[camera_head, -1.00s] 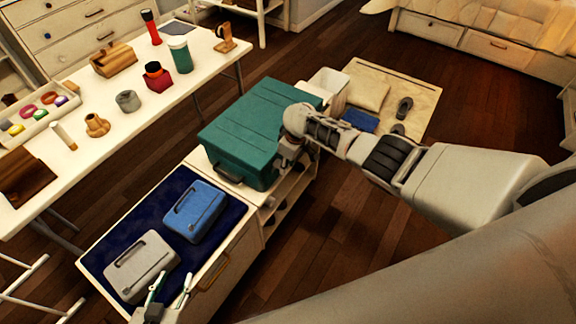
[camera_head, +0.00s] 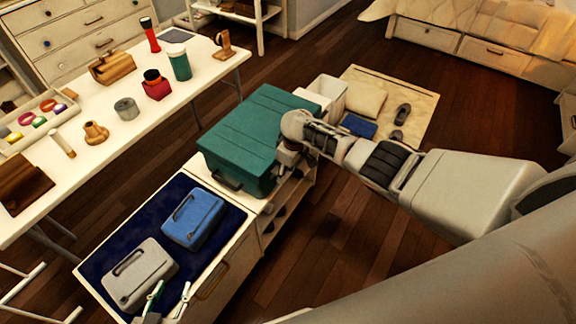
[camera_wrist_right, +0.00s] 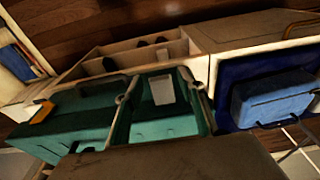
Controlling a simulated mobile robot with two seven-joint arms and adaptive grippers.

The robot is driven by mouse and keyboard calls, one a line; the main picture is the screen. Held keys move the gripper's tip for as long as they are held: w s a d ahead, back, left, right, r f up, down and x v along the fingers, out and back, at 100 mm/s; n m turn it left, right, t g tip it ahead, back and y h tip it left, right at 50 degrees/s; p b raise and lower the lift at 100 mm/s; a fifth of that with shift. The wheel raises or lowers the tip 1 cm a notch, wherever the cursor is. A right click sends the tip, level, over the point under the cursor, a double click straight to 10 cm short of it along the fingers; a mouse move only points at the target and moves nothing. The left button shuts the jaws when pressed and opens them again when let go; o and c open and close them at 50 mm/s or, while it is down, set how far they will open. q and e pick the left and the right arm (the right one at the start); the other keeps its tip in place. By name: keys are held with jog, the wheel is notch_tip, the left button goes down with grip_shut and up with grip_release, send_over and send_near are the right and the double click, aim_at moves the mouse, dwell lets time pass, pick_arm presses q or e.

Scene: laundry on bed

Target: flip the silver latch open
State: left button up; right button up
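The teal case (camera_head: 250,130) stands on the white cabinet, with a dark handle (camera_head: 227,178) at its near end. My right gripper (camera_head: 292,160) is at the case's right side, its fingers mostly hidden by my wrist. In the right wrist view two fingers (camera_wrist_right: 157,95) stand apart with teal surface and a pale, silvery plate (camera_wrist_right: 162,90) between them. This plate may be the latch; I cannot tell whether a finger touches it. The case also shows there (camera_wrist_right: 75,125). My left gripper (camera_head: 168,301) has its thin fingers apart near the grey case, at the bottom of the head view.
A blue case (camera_head: 195,217) and a grey case (camera_head: 140,272) lie on the dark blue mat (camera_head: 118,235) in front of the teal case. A white table (camera_head: 75,175) with several small items runs along the left. Open wooden floor (camera_head: 345,235) lies to the right.

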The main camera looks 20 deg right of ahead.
notch_tip(320, 180, up, 12)
jog(key=s+d, duration=0.1)
jog(key=shift+s+d+f, duration=0.15)
jog(key=shift+s+f, duration=0.05)
jog(key=shift+s, duration=0.1)
jog(key=shift+f, duration=0.1)
dwell(0.6)
jog(key=s+a+f+m+t+y, duration=0.1)
jog(key=s+a+f+t, duration=0.15)
jog(key=s+f, duration=0.35)
jog(key=s+a+f+m+t+y, duration=0.1)
jog(key=s+a+f, duration=0.3)
jog(key=s+f, duration=0.2)
jog(key=s+d+r+t, duration=0.2)
jog(key=s+t, duration=0.1)
jog(key=s, duration=0.5)
jog(key=s+d+r+m+t, duration=0.1)
jog(key=s+d+r+t, duration=0.1)
jog(key=s, duration=0.6)
jog(key=shift+s+d+r+t, duration=0.15)
jog(key=shift+s+r+t, duration=0.15)
jog(key=shift+r+t, duration=0.35)
